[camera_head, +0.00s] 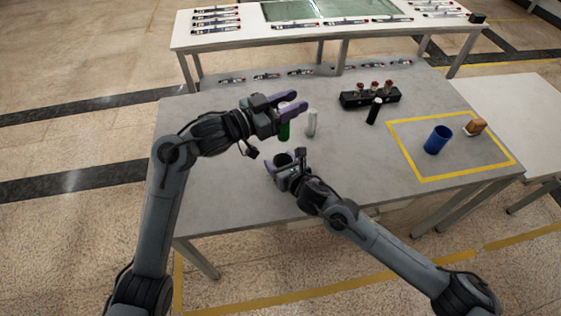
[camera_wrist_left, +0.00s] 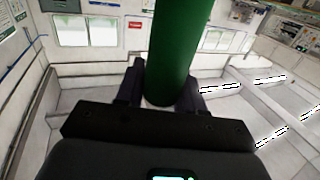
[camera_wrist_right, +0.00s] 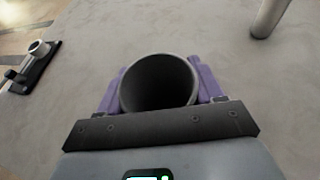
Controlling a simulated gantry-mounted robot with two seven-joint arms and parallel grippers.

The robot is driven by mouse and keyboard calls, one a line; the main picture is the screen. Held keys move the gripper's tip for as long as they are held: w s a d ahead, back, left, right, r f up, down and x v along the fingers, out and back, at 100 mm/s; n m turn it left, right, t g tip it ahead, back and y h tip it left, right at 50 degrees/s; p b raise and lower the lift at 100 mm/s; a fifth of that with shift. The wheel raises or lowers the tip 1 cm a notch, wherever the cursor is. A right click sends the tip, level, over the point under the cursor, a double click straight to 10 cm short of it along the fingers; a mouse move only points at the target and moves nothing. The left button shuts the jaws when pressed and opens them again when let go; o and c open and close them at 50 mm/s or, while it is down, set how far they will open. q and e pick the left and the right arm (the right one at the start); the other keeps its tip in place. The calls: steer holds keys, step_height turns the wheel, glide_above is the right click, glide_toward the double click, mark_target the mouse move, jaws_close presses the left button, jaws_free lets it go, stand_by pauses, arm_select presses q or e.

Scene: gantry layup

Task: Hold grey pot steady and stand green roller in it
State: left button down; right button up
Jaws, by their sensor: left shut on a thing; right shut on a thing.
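The green roller (camera_head: 284,131) is upright between the fingers of my left gripper (camera_head: 290,108), which is shut on it above the table. It also fills the middle of the left wrist view (camera_wrist_left: 178,50). The grey pot (camera_head: 283,159) stands on the table, with my right gripper (camera_head: 280,168) shut around it. In the right wrist view the pot's round open mouth (camera_wrist_right: 160,88) faces the camera and its inside looks dark and empty. In the head view the roller is behind and above the pot, apart from it.
A white cylinder (camera_head: 311,123) stands right of the roller. A black cylinder (camera_head: 374,111) and a black rack with red-topped parts (camera_head: 370,97) are farther right. A blue cup (camera_head: 438,140) and a brown block (camera_head: 476,126) are by the yellow-taped area. The table's front left is clear.

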arm_select(q)
step_height(320, 180, down, 10)
stand_by(1.2)
steer(key=shift+f, duration=0.1)
steer(key=c, duration=0.8)
jaws_free()
steer(key=shift+o, duration=0.9)
steer(key=shift+s, duration=0.1)
steer(key=v, duration=1.2)
steer(key=shift+a, duration=0.1)
arm_select(e)
steer(key=o, duration=1.1)
